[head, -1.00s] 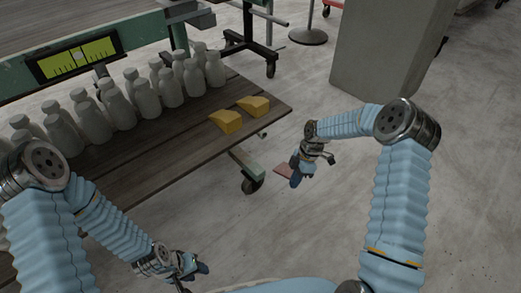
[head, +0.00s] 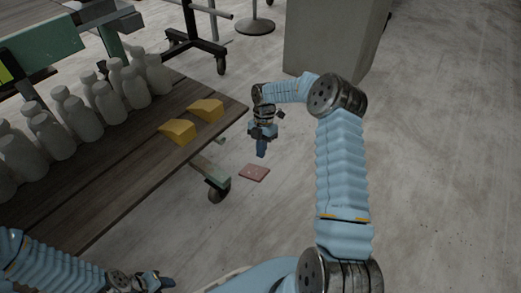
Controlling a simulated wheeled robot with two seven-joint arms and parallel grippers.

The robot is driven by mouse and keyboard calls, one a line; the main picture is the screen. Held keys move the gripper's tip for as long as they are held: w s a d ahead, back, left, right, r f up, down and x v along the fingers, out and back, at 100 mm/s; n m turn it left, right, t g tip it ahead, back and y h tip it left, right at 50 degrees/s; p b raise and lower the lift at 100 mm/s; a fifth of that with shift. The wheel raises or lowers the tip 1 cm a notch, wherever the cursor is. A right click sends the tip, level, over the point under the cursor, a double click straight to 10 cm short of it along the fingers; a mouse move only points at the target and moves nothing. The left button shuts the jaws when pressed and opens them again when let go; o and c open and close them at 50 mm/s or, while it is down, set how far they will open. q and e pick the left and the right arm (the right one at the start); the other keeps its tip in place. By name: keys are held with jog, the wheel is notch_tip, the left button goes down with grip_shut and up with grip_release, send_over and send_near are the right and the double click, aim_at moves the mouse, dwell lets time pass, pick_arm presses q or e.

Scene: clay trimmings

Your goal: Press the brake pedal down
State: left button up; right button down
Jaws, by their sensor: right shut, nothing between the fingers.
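The brake pedal (head: 255,172) looks like a flat reddish plate, low near the floor, just right of the caster wheel (head: 218,191) of the wooden cart (head: 110,187). My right gripper (head: 261,150) points down, shut and empty. Its blue fingertips show just above the pedal in the picture, with a small gap between. I cannot tell its exact height over the pedal. My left gripper (head: 155,282) is at the bottom edge, away from the pedal, partly cut off. Its jaws are unclear.
Several pale bottles (head: 107,103) and two yellow wedges (head: 178,131) stand on the cart's wooden deck. A grey block (head: 333,37) stands behind my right arm. Another wheeled stand (head: 195,43) is at the back. The concrete floor at right is clear.

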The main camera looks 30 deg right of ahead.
aim_at(266, 175)
jog(key=x, duration=0.7)
jog(key=shift+d, duration=0.1)
jog(key=shift+f+b, duration=0.1)
jog(key=shift+b, duration=0.25)
jog(key=shift+s+d+f+t+b, duration=0.25)
jog(key=shift+s+f+t+b, duration=0.15)
jog(key=shift+s+f+t, duration=0.25)
jog(key=shift+f+y, duration=0.2)
jog(key=shift+y, duration=0.1)
jog(key=f+b, duration=0.1)
jog(key=s+f+b, duration=0.1)
jog(key=f, duration=0.1)
jog(key=shift+s+d, duration=0.1)
jog(key=shift+d, duration=0.15)
jog(key=shift+s+d+f+b, duration=0.1)
jog(key=shift+s+f+b, duration=0.05)
jog(key=shift+f+b, duration=0.6)
jog(key=shift+s+f+b, duration=0.1)
jog(key=shift+f+b, duration=0.45)
jog(key=shift+f, duration=0.45)
